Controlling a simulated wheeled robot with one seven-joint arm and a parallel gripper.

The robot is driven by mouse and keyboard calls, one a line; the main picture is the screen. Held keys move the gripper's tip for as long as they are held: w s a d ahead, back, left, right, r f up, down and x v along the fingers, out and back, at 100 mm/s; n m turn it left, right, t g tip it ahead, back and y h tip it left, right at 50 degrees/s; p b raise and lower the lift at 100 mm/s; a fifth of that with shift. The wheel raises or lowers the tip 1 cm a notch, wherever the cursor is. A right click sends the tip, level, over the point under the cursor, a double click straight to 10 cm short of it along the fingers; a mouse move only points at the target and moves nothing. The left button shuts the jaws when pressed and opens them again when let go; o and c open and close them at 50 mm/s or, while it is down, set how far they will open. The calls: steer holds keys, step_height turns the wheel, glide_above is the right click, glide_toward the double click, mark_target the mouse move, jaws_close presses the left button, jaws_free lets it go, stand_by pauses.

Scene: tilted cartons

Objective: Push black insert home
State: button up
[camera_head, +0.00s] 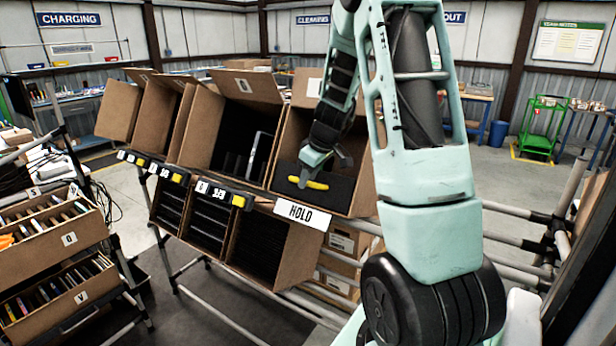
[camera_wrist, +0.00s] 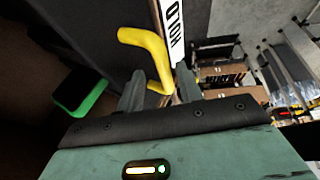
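The black insert (camera_head: 342,188) shows as a dark panel inside the open brown carton behind the HOLD label (camera_head: 303,213). A dark surface also fills the upper left of the wrist view (camera_wrist: 60,35), but I cannot tell how deep the insert sits. A bent yellow piece (camera_head: 318,185) shows at my gripper's tip; it also shows in the wrist view (camera_wrist: 145,42). My gripper (camera_wrist: 160,88) reaches into the carton. Its two fingers stand apart, with the yellow piece's lower end in or beyond the gap. Contact with the insert cannot be told.
Several open tilted cartons (camera_head: 235,125) stand in a row to the left on a pipe rack. Lower cartons (camera_head: 265,250) with dark slots sit beneath. A black object with a green edge (camera_wrist: 82,92) lies left of the fingers. The carton walls leave little side room.

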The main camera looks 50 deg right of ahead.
steer(key=d+b+v, duration=0.1)
steer(key=b+v, duration=0.2)
steer(key=v, duration=1.4)
steer(key=shift+a+r, duration=0.25)
steer(key=shift+a, duration=0.25)
steer(key=w+a+f+n+g+y+b, duration=0.1)
steer(key=a+f, duration=0.3)
steer(key=a, duration=0.6)
steer(key=w+a+f+n+g+y, duration=0.1)
steer(key=a+f, duration=0.2)
steer(key=a, duration=0.7)
steer(key=w+a+f+n+b, duration=0.1)
steer(key=a+f, duration=0.3)
steer(key=a, duration=0.6)
steer(key=s+a+f+n+g, duration=0.1)
steer(key=s+a+f, duration=0.2)
steer(key=s+a, duration=0.2)
steer(key=s+a+f+n, duration=0.1)
steer(key=s+a+f, duration=0.2)
steer(key=s+a, duration=0.3)
steer(key=s+a+f+n+g+b, duration=0.1)
steer(key=s+a+f, duration=0.2)
steer(key=s+a, duration=0.3)
steer(key=shift+s+a+f+n+g+h, duration=0.2)
steer(key=shift+s+f+n+g+h, duration=0.15)
steer(key=shift+s, duration=0.25)
